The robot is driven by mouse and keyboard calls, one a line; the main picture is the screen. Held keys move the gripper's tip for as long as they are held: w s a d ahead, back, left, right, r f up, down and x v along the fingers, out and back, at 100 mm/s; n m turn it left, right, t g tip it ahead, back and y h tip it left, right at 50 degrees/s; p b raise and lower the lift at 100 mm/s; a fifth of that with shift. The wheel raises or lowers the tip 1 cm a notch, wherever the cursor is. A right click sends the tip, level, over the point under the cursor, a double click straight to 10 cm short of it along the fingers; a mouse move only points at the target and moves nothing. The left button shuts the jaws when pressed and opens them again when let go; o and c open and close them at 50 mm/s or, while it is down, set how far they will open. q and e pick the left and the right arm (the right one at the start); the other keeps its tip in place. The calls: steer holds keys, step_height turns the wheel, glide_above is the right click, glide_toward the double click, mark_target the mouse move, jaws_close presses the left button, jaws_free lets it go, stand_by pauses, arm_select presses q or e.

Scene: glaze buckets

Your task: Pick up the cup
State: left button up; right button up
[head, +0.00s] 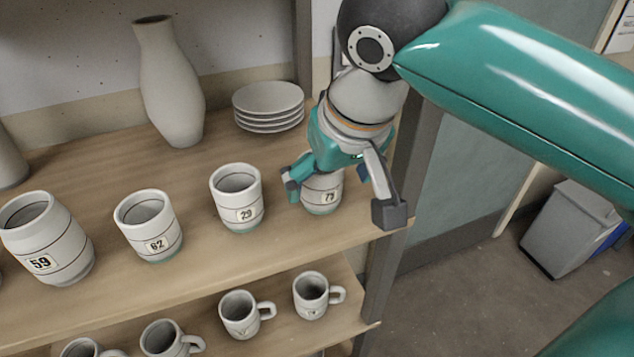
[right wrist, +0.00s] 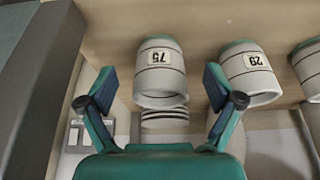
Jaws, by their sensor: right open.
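Several handleless white cups with number labels stand upright in a row on the upper shelf. The one marked 75 (head: 322,192) is at the right end, partly hidden by my gripper in the head view; it also shows in the right wrist view (right wrist: 160,75). My right gripper (head: 340,200) is open, one finger to each side of this cup, and empty. In the right wrist view its fingertips (right wrist: 160,84) flank the cup with gaps on both sides. The cup marked 29 (head: 237,200) stands just left of it. My left gripper is not in view.
Cups marked 62 (head: 148,228) and 59 (head: 50,240) stand further left. A stack of plates (head: 268,107) and a tall vase (head: 170,85) are behind. Handled mugs (head: 240,315) stand on the lower shelf. A shelf post (head: 408,180) is close right of my gripper.

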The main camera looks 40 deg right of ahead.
steer(key=w, duration=0.3)
steer(key=shift+d+p, duration=0.35)
steer(key=shift+b+x, duration=0.3)
steer(key=shift+x, duration=0.85)
steer(key=shift+w+d+f, duration=0.1)
steer(key=shift+w+f, duration=0.1)
steer(key=shift+f, duration=0.2)
steer(key=c, duration=1.4)
steer(key=shift+r, duration=0.15)
